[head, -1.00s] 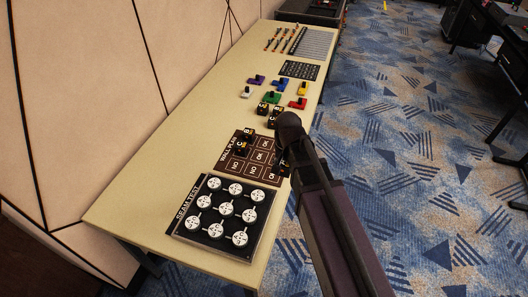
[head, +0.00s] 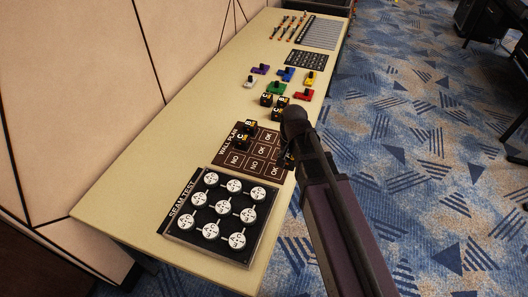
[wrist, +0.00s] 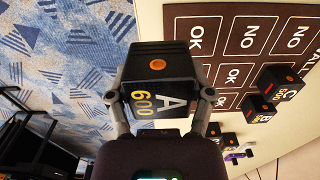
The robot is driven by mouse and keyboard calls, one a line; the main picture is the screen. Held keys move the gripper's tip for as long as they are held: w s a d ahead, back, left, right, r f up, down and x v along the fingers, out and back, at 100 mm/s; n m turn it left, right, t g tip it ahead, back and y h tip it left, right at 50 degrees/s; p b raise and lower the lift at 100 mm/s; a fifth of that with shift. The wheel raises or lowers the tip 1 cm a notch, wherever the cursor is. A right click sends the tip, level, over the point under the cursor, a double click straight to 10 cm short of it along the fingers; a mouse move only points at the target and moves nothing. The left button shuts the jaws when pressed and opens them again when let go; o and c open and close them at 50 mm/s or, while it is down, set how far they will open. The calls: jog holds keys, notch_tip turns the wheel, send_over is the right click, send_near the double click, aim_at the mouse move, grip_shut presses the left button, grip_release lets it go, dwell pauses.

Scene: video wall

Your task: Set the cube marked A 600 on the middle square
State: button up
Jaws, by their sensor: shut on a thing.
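The black cube marked A 600 (wrist: 157,85) is between the two fingers of my gripper (wrist: 163,103) in the wrist view, with its yellow marking in sight. In the head view my gripper (head: 287,160) is at the right edge of the brown wall plan board (head: 222,159), and my arm hides most of the cube. The middle square (wrist: 233,75), marked OK, is bare. The cube marked C 500 (wrist: 285,86) and the cube marked B (wrist: 259,108) stand on neighbouring squares along one side of the board.
The seam test panel (head: 197,232) with white discs lies at the table's near end. Beyond the board are more black cubes (head: 279,102) and coloured pieces (head: 277,88). The left strip of the table (head: 150,150) is clear. Carpet (head: 400,150) lies to the right.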

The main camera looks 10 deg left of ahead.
jog(key=shift+w+f+b, duration=0.2)
jog(key=shift+f+b, duration=0.35)
jog(key=shift+f, duration=0.2)
jog(key=shift+w+f+b, duration=0.2)
jog(key=shift+f+b, duration=0.35)
jog(key=shift+f, duration=0.15)
jog(key=shift+w, duration=0.15)
jog(key=b, duration=0.1)
send_over(262, 150)
jog(key=s, duration=0.1)
jog(key=shift+d+f, duration=0.4)
jog(key=shift+f, duration=0.25)
jog(key=shift+w+a, duration=0.2)
jog(key=shift+w+a+f+b, duration=0.3)
jog(key=shift+f+b, duration=0.25)
jog(key=shift+b, duration=0.15)
jog(key=shift+f+b, duration=1.3)
jog(key=shift+f, duration=0.15)
